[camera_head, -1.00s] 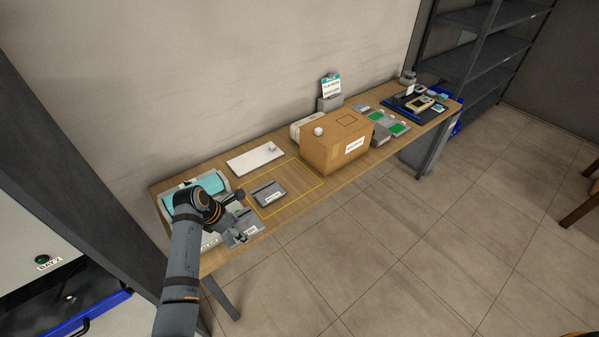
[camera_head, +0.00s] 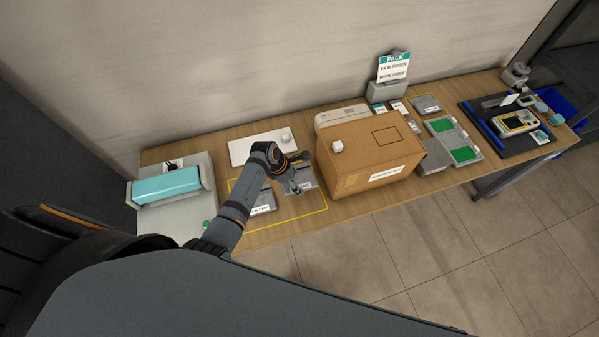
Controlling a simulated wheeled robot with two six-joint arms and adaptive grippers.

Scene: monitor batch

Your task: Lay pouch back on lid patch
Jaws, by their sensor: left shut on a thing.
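My left gripper (camera_head: 294,184) is shut on a flat grey pouch (camera_head: 305,176), just left of the cardboard box. The gripper partly covers this pouch, and I cannot tell whether it touches the table. A second grey pouch (camera_head: 263,203) with a white label lies to its left, inside a yellow outline on the table, partly behind my arm. The closed brown box (camera_head: 350,163) has a white label on its front. A dark square outline marks the lid patch (camera_head: 386,136), which is bare. My right gripper is not in view.
A small white block (camera_head: 337,146) sits on the lid's left part. A white plate (camera_head: 258,147) lies behind my gripper. A machine with a teal roll (camera_head: 167,186) stands at left. Green-topped trays (camera_head: 453,140) and a dark mat (camera_head: 510,142) with devices lie right of the box.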

